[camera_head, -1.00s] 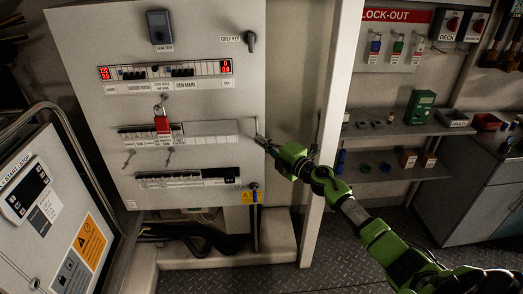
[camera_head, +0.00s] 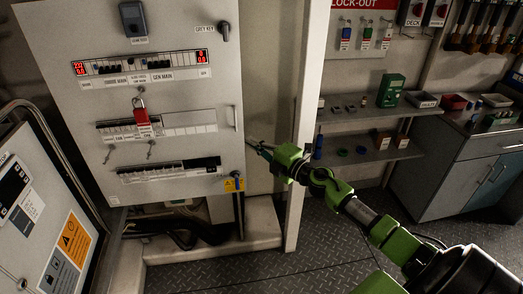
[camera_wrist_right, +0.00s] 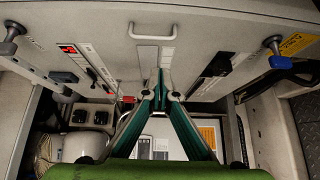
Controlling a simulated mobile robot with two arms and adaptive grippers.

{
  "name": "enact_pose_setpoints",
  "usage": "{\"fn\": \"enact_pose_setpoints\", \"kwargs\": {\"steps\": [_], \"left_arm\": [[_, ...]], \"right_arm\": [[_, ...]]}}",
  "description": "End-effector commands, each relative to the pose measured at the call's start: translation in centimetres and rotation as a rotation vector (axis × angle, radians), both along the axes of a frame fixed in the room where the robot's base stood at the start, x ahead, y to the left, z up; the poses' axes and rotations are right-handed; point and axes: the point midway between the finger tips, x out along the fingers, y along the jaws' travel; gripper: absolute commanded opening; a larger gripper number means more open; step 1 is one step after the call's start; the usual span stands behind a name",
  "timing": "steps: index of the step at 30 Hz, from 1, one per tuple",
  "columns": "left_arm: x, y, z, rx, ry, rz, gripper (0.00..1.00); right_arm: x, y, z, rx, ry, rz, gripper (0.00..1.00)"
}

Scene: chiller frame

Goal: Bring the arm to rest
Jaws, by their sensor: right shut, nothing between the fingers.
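My right arm (camera_head: 340,195), green and black, reaches in from the lower right of the head view. Its gripper (camera_head: 252,142) is just right of the electrical panel's right edge, beside the panel's small handle. The gripper is shut and empty. In the right wrist view the fingers (camera_wrist_right: 160,75) converge to a point below a pale handle (camera_wrist_right: 159,32) on the panel, apart from it. The panel (camera_head: 60,40) is a pale board with breaker rows. A red padlock (camera_head: 142,117) hangs on its middle row. My left gripper is not in view.
A white post (camera_head: 309,110) stands close behind the right gripper. Shelves (camera_head: 375,118) with small boxes and a lock-out board (camera_head: 355,52) are to the right. A grey cabinet (camera_head: 450,180) stands far right. A start/stop box (camera_head: 40,215) is at left. Patterned floor (camera_head: 330,240) lies open below.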

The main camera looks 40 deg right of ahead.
Motion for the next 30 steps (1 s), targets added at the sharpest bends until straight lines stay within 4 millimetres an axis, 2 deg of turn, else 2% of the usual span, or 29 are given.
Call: {"fn": "enact_pose_setpoints", "kwargs": {"steps": [3, 9, 17, 20, 23, 26, 30], "left_arm": [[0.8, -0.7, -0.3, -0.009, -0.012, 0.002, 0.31], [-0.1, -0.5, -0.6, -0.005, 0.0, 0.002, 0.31], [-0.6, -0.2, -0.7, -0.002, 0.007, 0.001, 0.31], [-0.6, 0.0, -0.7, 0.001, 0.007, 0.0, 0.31], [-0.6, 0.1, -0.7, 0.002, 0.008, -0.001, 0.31], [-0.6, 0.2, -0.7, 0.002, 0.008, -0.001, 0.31], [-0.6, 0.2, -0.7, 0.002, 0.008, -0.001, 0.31]], "right_arm": [[-1.8, -0.2, -0.2, -0.003, 0.004, 0.002, 0.0], [-3.4, -0.5, -0.1, 0.001, 0.002, 0.001, 0.0], [-3.9, -0.5, 0.1, 0.0, 0.0, 0.001, 0.0], [-3.9, -0.8, -0.8, 0.016, 0.013, -0.009, 0.0], [-4.2, -1.8, -4.1, 0.077, 0.062, -0.052, 0.0], [-5.3, -3.2, -10.0, 0.185, 0.15, -0.129, 0.0], [-8.4, -4.6, -20.2, 0.353, 0.302, -0.267, 0.0]]}}
